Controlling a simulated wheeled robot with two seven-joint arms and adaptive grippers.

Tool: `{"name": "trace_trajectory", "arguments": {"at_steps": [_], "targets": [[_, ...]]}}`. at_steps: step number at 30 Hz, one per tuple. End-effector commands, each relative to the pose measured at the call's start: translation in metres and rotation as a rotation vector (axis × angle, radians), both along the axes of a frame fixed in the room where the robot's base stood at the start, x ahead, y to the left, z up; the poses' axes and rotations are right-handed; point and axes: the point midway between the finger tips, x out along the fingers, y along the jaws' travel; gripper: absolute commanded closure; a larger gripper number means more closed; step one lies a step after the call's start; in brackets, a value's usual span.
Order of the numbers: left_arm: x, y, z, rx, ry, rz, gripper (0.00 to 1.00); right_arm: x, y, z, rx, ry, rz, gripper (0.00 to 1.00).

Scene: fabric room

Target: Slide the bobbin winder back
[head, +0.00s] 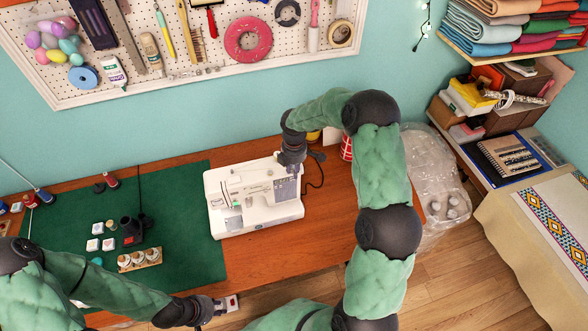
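A white sewing machine (255,212) stands on the wooden table, partly on the green mat's right edge. My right gripper (291,164) points down at the top of the machine's right end, touching or just above it. It covers that spot, so the bobbin winder cannot be made out, nor whether the fingers are shut on anything. My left gripper (229,304) is low in the picture at the table's front edge, apart from the machine.
A green mat (185,185) holds spools, small white blocks and a dark object (131,229). A red-and-white container (347,147) stands behind my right arm. A pegboard (185,35) with tools hangs above. The tabletop right of the machine (325,205) is mostly clear.

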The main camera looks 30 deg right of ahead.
Motion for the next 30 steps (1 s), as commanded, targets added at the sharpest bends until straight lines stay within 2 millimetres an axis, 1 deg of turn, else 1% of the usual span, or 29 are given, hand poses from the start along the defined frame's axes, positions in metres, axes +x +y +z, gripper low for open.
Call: {"name": "trace_trajectory", "arguments": {"at_steps": [9, 12, 19, 24, 30], "targets": [[0.000, 0.000, 0.000, 0.000, 0.000, 0.000, 0.74, 0.000, 0.000, -0.002, 0.000, -0.001, 0.000, 0.74], [0.000, 0.000, 0.000, 0.000, 0.000, 0.000, 0.74, 0.000, 0.000, -0.002, 0.000, -0.001, 0.000, 1.00], [0.000, 0.000, 0.000, 0.000, 0.000, 0.000, 0.74, 0.001, 0.000, -0.002, 0.000, -0.002, 0.000, 1.00], [0.000, 0.000, -0.005, 0.000, 0.000, 0.000, 0.74, 0.004, 0.012, -0.002, 0.000, -0.004, 0.001, 1.00], [0.000, 0.000, -0.004, 0.000, 0.000, 0.000, 0.74, 0.005, 0.013, -0.001, 0.001, -0.006, -0.001, 1.00]]}}
